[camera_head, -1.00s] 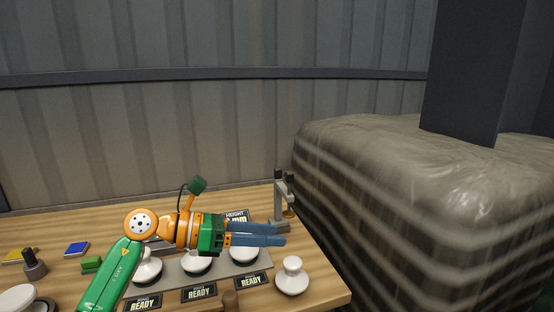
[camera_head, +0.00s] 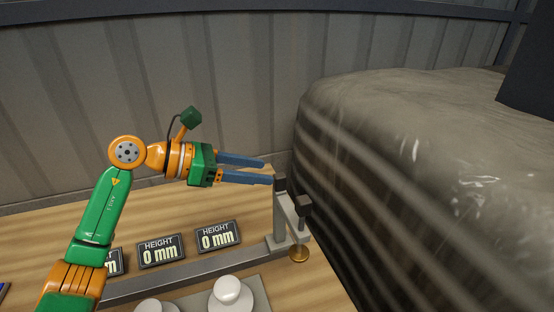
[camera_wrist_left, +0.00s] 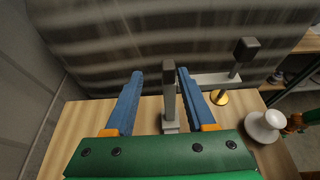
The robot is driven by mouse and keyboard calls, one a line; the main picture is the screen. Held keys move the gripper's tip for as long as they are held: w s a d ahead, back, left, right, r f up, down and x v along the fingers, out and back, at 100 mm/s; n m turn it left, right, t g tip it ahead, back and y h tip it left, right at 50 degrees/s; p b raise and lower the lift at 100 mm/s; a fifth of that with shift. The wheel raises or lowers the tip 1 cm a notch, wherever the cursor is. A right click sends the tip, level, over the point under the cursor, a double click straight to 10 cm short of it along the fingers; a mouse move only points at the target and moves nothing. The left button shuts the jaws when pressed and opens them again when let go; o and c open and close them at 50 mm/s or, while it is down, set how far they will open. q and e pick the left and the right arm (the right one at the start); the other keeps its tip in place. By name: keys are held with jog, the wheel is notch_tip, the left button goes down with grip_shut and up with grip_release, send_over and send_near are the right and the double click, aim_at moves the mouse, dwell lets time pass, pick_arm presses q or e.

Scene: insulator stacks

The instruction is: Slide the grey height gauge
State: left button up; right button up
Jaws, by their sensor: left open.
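The grey height gauge (camera_head: 280,222) stands upright at the right end of a long grey rail (camera_head: 190,275). It has a dark-capped post and a side arm with a second dark-capped rod over a brass disc (camera_head: 299,254). My left gripper (camera_head: 268,171) is open and empty, its blue fingers pointing right at the top of the post. In the left wrist view, the gauge post (camera_wrist_left: 169,98) shows between the open fingers of my left gripper (camera_wrist_left: 160,73), closer to the right finger. I cannot tell whether they touch. My right gripper is not in view.
White insulators (camera_head: 231,294) stand on a grey plate in front of the rail. Black signs reading HEIGHT 0 mm (camera_head: 218,236) stand behind it. A large plastic-wrapped block (camera_head: 420,160) lies just right of the table. The wooden table (camera_head: 60,235) is clear at the back.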

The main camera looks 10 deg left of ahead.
aim_at(280, 175)
pick_arm(q)
jog(key=d, duration=0.1)
jog(key=d+p, duration=0.1)
jog(key=d, duration=0.1)
jog(key=w+d+f+p, duration=0.1)
jog(key=shift+d+f, duration=0.1)
jog(key=shift+d, duration=0.3)
jog(key=shift+w+a+f, duration=0.1)
jog(key=shift+w+f, duration=0.25)
jog(key=shift+w, duration=0.1)
jog(key=shift+s+r, duration=0.15)
jog(key=shift+s, duration=0.05)
jog(key=c, duration=0.9)
grip_shut()
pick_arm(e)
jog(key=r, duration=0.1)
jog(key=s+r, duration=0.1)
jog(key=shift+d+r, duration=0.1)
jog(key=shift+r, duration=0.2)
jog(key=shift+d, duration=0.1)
